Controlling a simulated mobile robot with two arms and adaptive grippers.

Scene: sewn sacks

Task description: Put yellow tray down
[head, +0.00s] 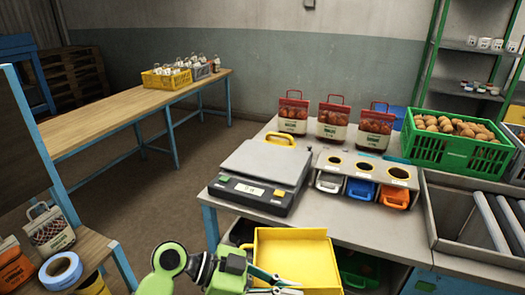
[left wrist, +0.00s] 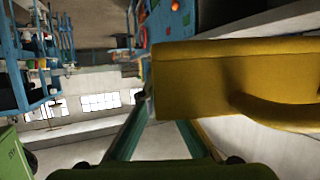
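The yellow tray (head: 297,258) is at the bottom middle of the head view, in front of the table's near edge, and overlaps it in the picture. My left gripper (head: 288,285) comes from the lower left; its fingers close in on the tray's near side. In the left wrist view the yellow tray (left wrist: 225,75) fills the upper right, with a curved part below its wall. It covers the ends of my left gripper's fingers (left wrist: 160,115), so the exact contact is hidden. My right gripper is not in view.
The grey table (head: 370,238) bears a scale (head: 262,180), bagged goods (head: 334,122), a bin rack (head: 365,180) and a green crate (head: 455,140). A wooden table (head: 120,115) stands at back left. A side bench (head: 90,245) holds blue tape (head: 60,270).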

